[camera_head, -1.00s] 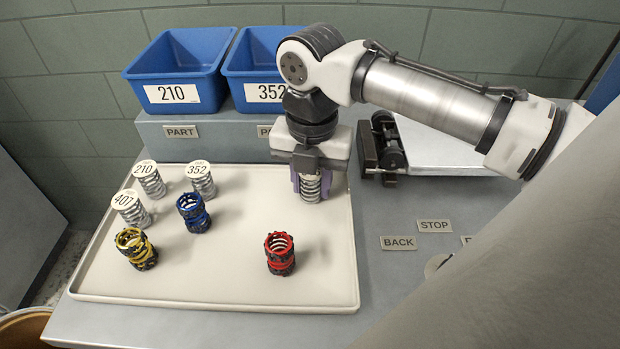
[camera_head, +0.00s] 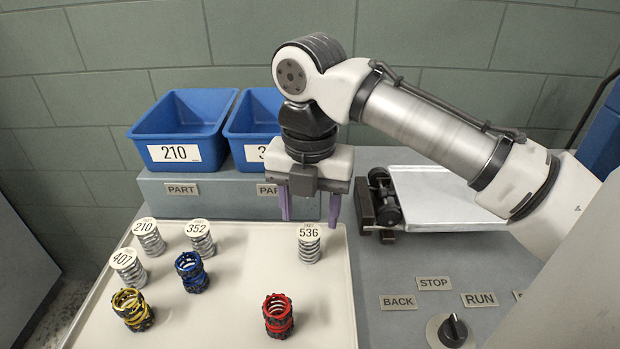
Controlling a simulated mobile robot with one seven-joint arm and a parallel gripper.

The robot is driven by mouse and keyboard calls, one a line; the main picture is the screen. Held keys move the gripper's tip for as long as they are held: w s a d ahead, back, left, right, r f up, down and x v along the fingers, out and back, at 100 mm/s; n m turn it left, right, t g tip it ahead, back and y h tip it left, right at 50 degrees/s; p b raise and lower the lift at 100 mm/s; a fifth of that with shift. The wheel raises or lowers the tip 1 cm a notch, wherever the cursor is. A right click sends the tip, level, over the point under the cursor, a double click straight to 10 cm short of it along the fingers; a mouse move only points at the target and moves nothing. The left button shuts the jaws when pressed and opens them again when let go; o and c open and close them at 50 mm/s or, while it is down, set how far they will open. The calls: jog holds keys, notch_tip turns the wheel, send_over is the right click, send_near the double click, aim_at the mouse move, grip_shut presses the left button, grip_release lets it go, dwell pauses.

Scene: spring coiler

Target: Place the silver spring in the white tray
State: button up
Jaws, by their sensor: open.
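A silver spring (camera_head: 307,249) with a round white top marked 536 stands upright in the white tray (camera_head: 240,320), near its back right corner. My gripper (camera_head: 309,217) is open and empty just above and behind this spring in the picture, with its purple fingers apart.
A blue spring (camera_head: 191,272), a yellow spring (camera_head: 131,309) and a red spring (camera_head: 278,317) stand in the tray. Two blue bins, one marked 210 (camera_head: 150,145), sit on the ledge behind. A dark roller mechanism (camera_head: 383,200) stands right of my gripper, above a panel with a knob (camera_head: 452,331).

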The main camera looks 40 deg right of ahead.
aim_at(310, 230)
jog(key=shift+r, duration=2.65)
